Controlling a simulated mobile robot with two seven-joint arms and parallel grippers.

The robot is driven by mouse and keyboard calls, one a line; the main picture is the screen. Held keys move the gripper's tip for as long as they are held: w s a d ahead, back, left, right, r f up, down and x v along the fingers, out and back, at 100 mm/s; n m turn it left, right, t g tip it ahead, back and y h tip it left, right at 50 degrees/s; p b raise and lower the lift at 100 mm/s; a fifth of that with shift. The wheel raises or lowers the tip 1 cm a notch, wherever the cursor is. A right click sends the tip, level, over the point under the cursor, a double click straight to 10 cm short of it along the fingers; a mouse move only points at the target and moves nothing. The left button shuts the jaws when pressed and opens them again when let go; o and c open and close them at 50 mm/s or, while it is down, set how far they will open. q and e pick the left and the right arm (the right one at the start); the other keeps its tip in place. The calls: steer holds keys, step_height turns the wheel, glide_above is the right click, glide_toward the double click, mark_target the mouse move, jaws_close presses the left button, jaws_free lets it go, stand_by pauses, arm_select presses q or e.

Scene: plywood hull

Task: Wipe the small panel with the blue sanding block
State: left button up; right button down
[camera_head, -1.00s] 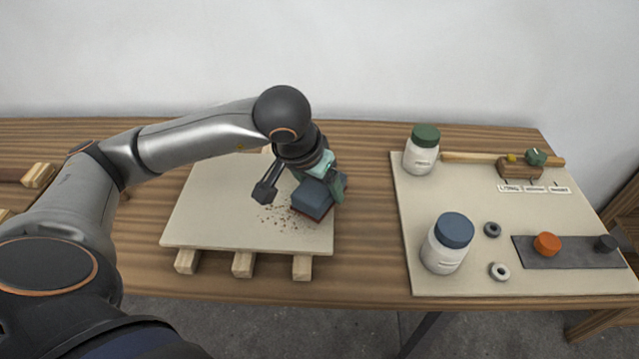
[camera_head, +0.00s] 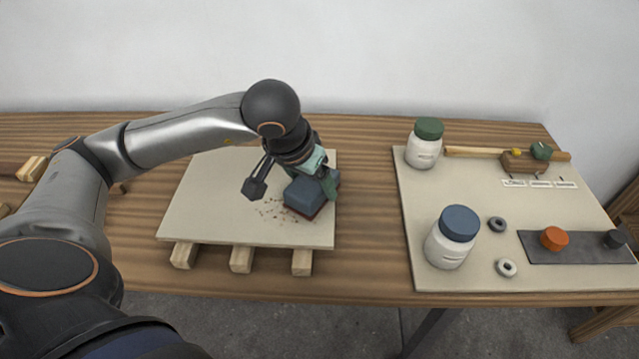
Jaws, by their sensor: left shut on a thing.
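The small panel (camera_head: 215,210) is a pale board lying on wooden strips at the left of the table. The blue sanding block (camera_head: 305,196), with a reddish-brown underside, is on the panel's right half. My left gripper (camera_head: 318,180) is shut on the block from above; its fingers are partly hidden. The block appears to rest on the panel. Brown specks (camera_head: 272,209) lie on the panel just left of the block. My right gripper is not in view.
A second pale board (camera_head: 455,278) at the right holds a green-capped jar (camera_head: 424,144), a blue-capped jar (camera_head: 452,238), small rings, a dark strip (camera_head: 585,254) with an orange knob, and a brush-like tool (camera_head: 522,162). Bare tabletop (camera_head: 368,220) lies between the boards.

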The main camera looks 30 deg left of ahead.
mark_target(271, 191)
arm_select(q)
steer(key=shift+s+a+b, duration=0.45)
steer(key=shift+s+a, duration=0.15)
steer(key=shift+a, duration=0.35)
steer(key=shift+s+a+f+b, duration=0.15)
steer(key=shift+s+a+b, duration=0.25)
steer(key=shift+a+b, duration=0.35)
steer(key=shift+s+a+b, duration=0.55)
steer(key=shift+a+b, duration=0.05)
steer(key=shift+a, duration=0.15)
steer(key=shift+s+a+f+b, duration=0.2)
steer(key=shift+a+b, duration=0.2)
steer(key=shift+b, duration=0.15)
steer(key=shift+s+a+f+b, duration=0.15)
steer(key=shift+s+a+b, duration=0.25)
steer(key=shift+a+b, duration=0.35)
steer(key=shift+s+a+b, duration=0.3)
steer(key=shift+b, duration=0.15)
steer(key=shift+s, duration=0.1)
